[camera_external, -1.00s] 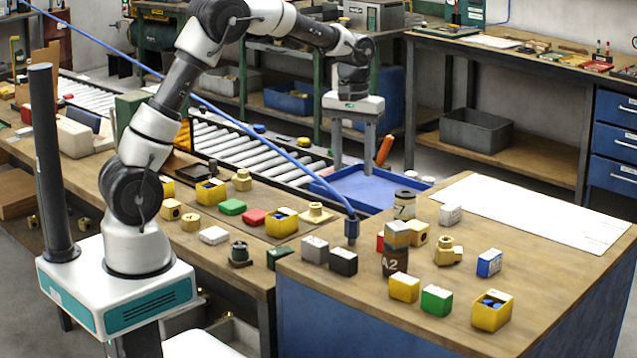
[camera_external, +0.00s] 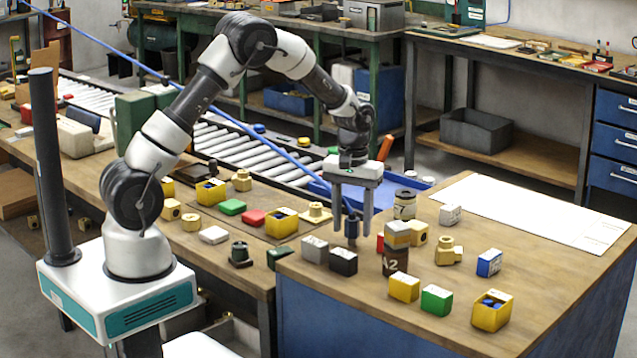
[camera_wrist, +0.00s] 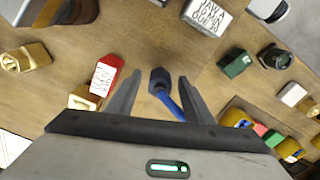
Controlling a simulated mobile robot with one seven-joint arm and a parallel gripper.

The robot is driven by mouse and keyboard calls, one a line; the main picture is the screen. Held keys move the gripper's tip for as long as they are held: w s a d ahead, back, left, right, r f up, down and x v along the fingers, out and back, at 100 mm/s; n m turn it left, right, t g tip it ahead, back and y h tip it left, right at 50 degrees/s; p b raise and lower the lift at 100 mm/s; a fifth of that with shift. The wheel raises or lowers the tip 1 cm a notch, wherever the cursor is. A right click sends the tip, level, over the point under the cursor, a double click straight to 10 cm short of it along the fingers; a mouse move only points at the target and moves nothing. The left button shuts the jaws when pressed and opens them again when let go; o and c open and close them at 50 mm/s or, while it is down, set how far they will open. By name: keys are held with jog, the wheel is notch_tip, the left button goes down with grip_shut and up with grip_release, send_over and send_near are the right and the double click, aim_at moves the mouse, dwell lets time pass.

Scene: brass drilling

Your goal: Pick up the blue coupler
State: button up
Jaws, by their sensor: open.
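The blue coupler (camera_external: 351,231) is a small dark blue fitting at the end of a long blue hose (camera_external: 300,163), near the back left edge of the wooden bench top. In the wrist view the coupler (camera_wrist: 158,78) appears between my fingertips, with the hose running back between the fingers. My gripper (camera_external: 353,226) is open and points down, its fingers on either side of the coupler in the picture. It also shows in the wrist view (camera_wrist: 160,76). I see a gap on both sides of the coupler. I cannot tell exactly how far down the fingertips reach.
A grey block (camera_external: 315,249) and a black block (camera_external: 343,262) stand close in front. A stacked brown can (camera_external: 396,262) labelled A2 and a red block (camera_wrist: 104,77) are nearby to the right in the external view. A white sheet (camera_external: 540,215) covers the bench's back right.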

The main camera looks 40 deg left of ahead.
notch_tip(320, 180, down, 2)
jog(key=shift+f, duration=0.15)
grip_shut()
